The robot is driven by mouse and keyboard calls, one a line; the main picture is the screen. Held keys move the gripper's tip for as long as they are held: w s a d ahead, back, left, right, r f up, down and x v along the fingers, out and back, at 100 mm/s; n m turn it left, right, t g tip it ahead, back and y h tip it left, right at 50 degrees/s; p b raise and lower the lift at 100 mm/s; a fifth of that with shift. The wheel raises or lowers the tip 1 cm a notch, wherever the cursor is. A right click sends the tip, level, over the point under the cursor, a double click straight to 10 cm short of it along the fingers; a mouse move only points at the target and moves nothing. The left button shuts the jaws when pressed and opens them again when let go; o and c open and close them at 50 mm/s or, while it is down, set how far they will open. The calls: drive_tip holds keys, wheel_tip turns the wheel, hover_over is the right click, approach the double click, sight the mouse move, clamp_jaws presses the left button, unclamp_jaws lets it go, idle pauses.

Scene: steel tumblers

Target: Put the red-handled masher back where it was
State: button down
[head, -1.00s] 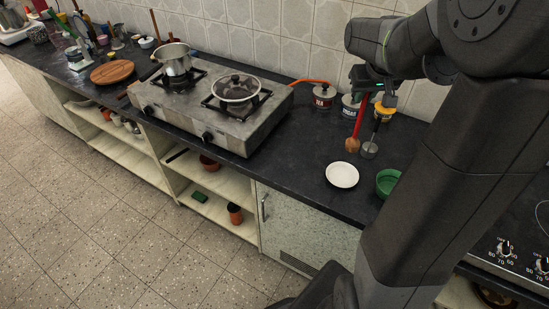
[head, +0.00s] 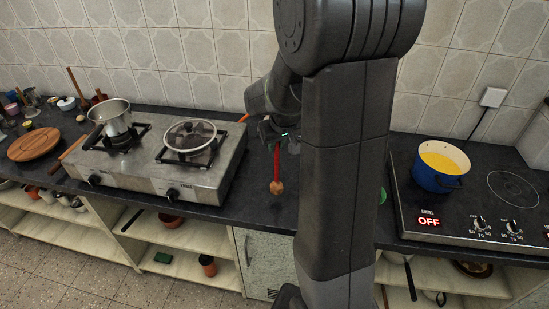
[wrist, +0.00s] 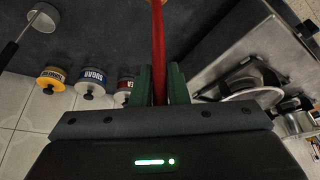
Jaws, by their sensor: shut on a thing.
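The red-handled masher (head: 277,165) hangs roughly upright over the dark counter in the head view, its brown wooden-looking end down. I cannot tell whether that end touches the counter. My gripper (head: 278,134) is shut on its red handle, partly hidden by my arm. In the wrist view the red handle (wrist: 158,45) runs up between the green finger pads of my gripper (wrist: 161,88). The masher's end is mostly cut off at the top edge there.
Labelled jars, including a sugar jar (wrist: 91,82) and a yellow-lidded jar (wrist: 51,79), stand by the wall. A black-handled tool (wrist: 41,18) is beside them. A steel stove (head: 160,170) stands left; a blue pot (head: 437,178) stands on the hob at right. My arm hides the middle counter.

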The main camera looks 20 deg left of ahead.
sight(276, 153)
drive_tip(key=shift+f, duration=2.05)
drive_tip(key=c, duration=1.4)
unclamp_jaws()
drive_tip(key=shift+r, duration=0.2)
drive_tip(key=v, duration=1.2)
drive_tip(key=shift+b, duration=0.3)
drive_tip(key=shift+f, duration=0.15)
